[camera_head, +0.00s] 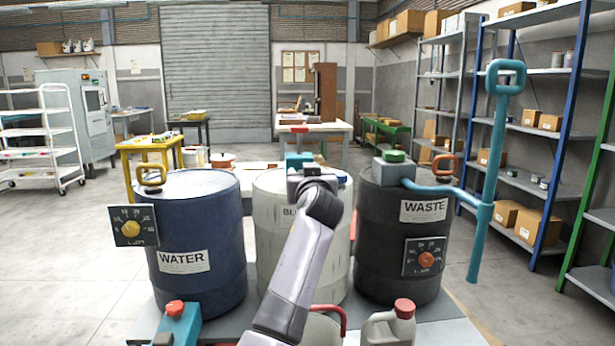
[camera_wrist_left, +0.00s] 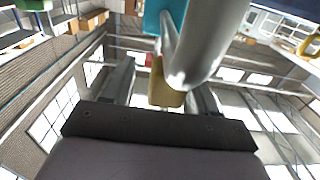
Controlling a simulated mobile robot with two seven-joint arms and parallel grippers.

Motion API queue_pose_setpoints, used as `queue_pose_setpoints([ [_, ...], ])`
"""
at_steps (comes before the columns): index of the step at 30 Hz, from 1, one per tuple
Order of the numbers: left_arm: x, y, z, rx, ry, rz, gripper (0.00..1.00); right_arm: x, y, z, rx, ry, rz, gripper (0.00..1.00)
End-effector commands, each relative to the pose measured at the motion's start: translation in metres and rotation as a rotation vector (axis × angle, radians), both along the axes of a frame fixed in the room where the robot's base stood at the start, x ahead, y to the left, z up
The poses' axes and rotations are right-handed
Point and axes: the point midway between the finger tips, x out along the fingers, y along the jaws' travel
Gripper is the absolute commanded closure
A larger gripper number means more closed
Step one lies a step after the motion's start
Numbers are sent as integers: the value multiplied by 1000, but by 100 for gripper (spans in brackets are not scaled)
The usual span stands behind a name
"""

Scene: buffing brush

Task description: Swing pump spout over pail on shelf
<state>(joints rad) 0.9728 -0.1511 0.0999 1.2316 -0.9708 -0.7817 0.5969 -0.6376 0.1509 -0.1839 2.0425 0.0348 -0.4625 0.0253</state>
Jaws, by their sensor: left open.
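My left arm reaches up from the bottom centre of the head view to the middle drum, and its wrist (camera_head: 318,190) hides the gripper's fingers there. In the left wrist view my left gripper (camera_wrist_left: 160,85) is open. A silvery curved spout (camera_wrist_left: 195,55) with a brass-coloured tip (camera_wrist_left: 166,96) shows between or just beyond the fingers; contact cannot be told. A teal pump part (camera_wrist_left: 160,15) is above it. In the head view a teal pump body (camera_head: 298,159) stands behind my wrist. A pail-like vessel with a red handle (camera_head: 333,308) shows low in front, partly hidden by my arm.
A blue WATER drum (camera_head: 197,225) stands left, a white drum (camera_head: 272,225) in the middle, a black WASTE drum (camera_head: 385,220) right. A tall teal pump handle (camera_head: 490,170) juts out right. A jug (camera_head: 392,325) and a red-capped teal item (camera_head: 180,325) are in front.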

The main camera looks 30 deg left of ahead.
Motion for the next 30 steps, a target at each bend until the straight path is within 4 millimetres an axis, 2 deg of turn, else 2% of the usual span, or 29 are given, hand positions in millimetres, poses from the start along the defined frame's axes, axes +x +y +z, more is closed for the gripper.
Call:
queue_pose_setpoints([
  [18, -53, -36, 0, -1, 0, -3, 43, 0, 0, 1, 0, 0, 0, 57],
  [30, -58, -38, 0, -1, 1, -3, 43, 0, 0, 1, 0, -1, 0, 57],
])
